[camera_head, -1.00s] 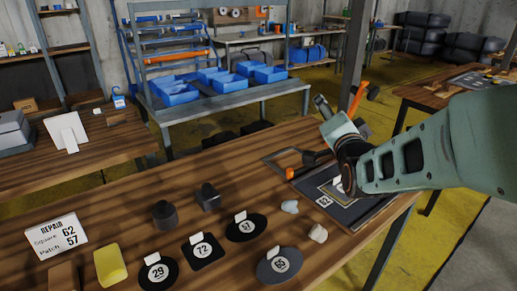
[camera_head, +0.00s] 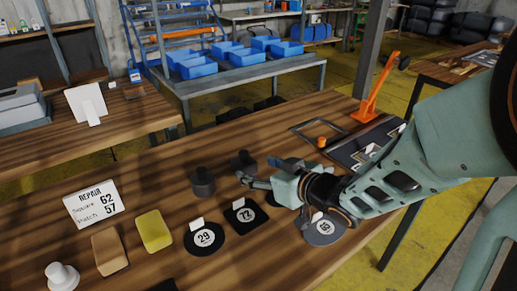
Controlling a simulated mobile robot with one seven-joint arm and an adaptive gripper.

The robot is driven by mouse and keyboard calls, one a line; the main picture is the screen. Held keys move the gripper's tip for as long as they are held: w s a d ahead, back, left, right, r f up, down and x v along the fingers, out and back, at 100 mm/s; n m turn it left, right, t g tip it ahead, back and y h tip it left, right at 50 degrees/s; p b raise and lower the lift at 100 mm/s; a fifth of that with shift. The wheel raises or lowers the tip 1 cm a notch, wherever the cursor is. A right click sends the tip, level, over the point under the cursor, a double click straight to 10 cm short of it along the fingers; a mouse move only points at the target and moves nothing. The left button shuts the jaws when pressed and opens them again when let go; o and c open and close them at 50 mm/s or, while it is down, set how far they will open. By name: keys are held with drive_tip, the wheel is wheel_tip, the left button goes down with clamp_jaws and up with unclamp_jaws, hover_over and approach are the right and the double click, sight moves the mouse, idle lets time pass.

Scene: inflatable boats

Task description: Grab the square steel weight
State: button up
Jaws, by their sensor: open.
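The square steel weight (camera_head: 242,160) is a dark block with a knob on top. It stands on the wooden table, back right of a dark round weight (camera_head: 203,183). My gripper (camera_head: 255,170) is open, its fingers pointing left, just in front and to the right of the square weight. One finger overlaps the weight's lower edge in the picture. I cannot tell whether they touch. Nothing shows between the fingers.
Black patches numbered 29 (camera_head: 204,238) and 72 (camera_head: 245,215) lie in front; another is mostly hidden under my arm. A repair sign (camera_head: 93,204), yellow block (camera_head: 154,231) and tan block (camera_head: 109,251) are left. An orange-handled tool (camera_head: 376,90) stands back right.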

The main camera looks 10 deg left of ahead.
sight(247, 163)
drive_tip(key=b+x, duration=0.2)
drive_tip(key=x, duration=0.6)
drive_tip(key=shift+w, duration=0.25)
clamp_jaws()
drive_tip(key=shift+r, duration=0.25)
